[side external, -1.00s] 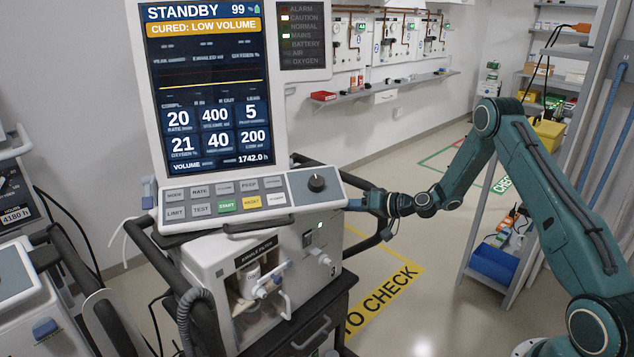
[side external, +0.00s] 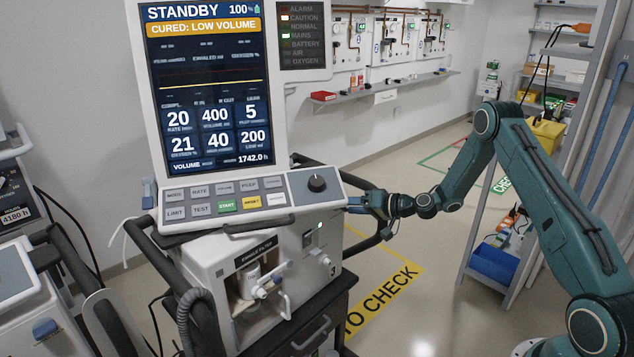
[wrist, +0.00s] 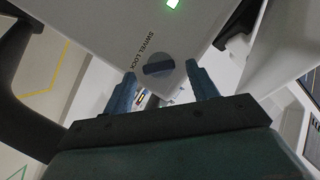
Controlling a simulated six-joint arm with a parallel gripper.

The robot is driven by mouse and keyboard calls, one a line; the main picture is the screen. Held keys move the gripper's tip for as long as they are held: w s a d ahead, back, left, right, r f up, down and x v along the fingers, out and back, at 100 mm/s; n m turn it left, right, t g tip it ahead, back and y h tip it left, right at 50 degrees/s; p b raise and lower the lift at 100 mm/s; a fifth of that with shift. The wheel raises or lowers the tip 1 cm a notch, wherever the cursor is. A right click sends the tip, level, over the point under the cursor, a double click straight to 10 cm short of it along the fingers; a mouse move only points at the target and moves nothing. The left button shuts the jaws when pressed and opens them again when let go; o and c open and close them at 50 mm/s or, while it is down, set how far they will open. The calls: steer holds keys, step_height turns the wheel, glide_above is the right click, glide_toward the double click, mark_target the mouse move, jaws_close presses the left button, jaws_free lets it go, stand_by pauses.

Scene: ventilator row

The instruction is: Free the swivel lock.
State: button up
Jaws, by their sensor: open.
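The swivel lock (wrist: 158,66) is a round dark grey knob with a raised bar across it, on a pale panel of the ventilator. Its printed label reads SWIVEL LOCK and lies just above and left of it in the wrist view. My gripper (wrist: 161,72) is open, its two blue fingers apart on either side of the knob in that view. Nothing is held. Whether a finger touches the knob I cannot tell. In the side view my gripper (side external: 358,204) is at the ventilator's right side, just below the control panel's right end; the knob is hidden there.
The ventilator's screen (side external: 205,85) shows STANDBY and CURED: LOW VOLUME. A dark rail (side external: 372,240) curves out below my gripper. A grey shelf rack (side external: 500,230) with a blue bin stands at right. The floor between is clear.

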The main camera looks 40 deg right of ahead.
steer(key=v, duration=1.4)
steer(key=shift+w+d, duration=0.1)
steer(key=shift+w, duration=0.05)
steer(key=shift+c, duration=0.2)
steer(key=shift+w+y, duration=0.25)
steer(key=shift+y, duration=0.05)
steer(key=c, duration=1.1)
steer(key=shift+w+a+r+n+g+y, duration=0.1)
steer(key=shift+w+a+n+g+y, duration=0.2)
steer(key=shift+w+n+g+y, duration=0.5)
jaws_close()
steer(key=w+d+r+n+g+h, duration=0.3)
steer(key=w+r+n+g, duration=0.2)
steer(key=w+r+g, duration=0.4)
steer(key=shift+w+r+h, duration=0.4)
steer(key=shift+r, duration=0.05)
